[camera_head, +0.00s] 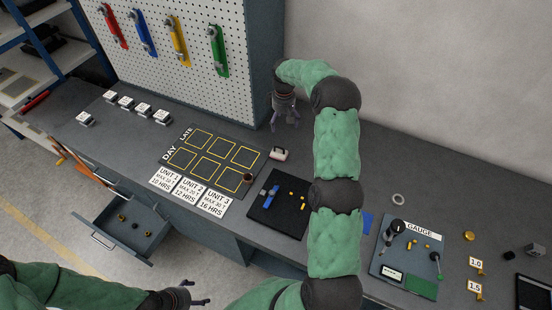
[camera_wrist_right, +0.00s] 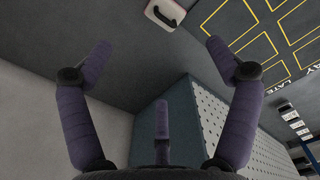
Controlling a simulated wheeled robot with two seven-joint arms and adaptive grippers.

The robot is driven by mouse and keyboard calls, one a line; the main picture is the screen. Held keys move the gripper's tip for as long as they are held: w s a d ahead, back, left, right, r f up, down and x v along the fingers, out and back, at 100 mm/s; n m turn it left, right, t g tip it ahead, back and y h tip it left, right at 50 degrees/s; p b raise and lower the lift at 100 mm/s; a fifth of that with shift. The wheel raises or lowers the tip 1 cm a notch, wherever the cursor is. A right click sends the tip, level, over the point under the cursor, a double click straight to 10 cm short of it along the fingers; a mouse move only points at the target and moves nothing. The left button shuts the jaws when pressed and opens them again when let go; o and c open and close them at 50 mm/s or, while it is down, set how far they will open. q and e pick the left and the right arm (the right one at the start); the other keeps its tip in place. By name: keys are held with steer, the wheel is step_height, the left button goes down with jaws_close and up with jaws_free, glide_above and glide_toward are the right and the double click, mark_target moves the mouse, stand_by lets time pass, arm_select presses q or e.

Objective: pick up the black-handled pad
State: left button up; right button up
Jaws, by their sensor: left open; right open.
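A small white pad with a dark handle (camera_head: 279,154) lies on the grey bench, just right of the dark board with yellow squares. It also shows at the top edge of the right wrist view (camera_wrist_right: 165,13). My right gripper (camera_head: 285,121) is open and empty, above the back of the bench, behind the pad and apart from it. In the right wrist view its spread fingers (camera_wrist_right: 157,52) have nothing between them. My left gripper (camera_head: 196,293) is open and empty, low in front of the bench.
The yellow-squared board (camera_head: 214,158) lies left of the pad, with a dark coil (camera_head: 248,178) at its edge. A black mat (camera_head: 280,217) with a blue tool lies in front. An open drawer (camera_head: 131,228) juts out. The pegboard (camera_head: 190,55) stands behind.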

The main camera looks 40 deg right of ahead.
steer(key=f+b, duration=0.2)
steer(key=f, duration=0.1)
steer(key=f+b, duration=0.5)
steer(key=f, duration=0.1)
steer(key=shift+w+f, duration=0.15)
steer(key=shift+w, duration=0.2)
steer(key=b, duration=0.1)
glide_above(279, 153)
steer(key=f, duration=0.5)
steer(key=shift+s+d+f, duration=0.15)
steer(key=shift+d+f, duration=0.05)
steer(key=shift+d, duration=0.15)
steer(key=shift+w+a+f+b, duration=0.1)
steer(key=shift+w+f+b, duration=0.1)
steer(key=shift+f, duration=1.15)
steer(key=shift+w+a+f+b, duration=0.1)
steer(key=shift+f+b, duration=0.05)
steer(key=shift+f, duration=1.15)
steer(key=c, duration=1.2)
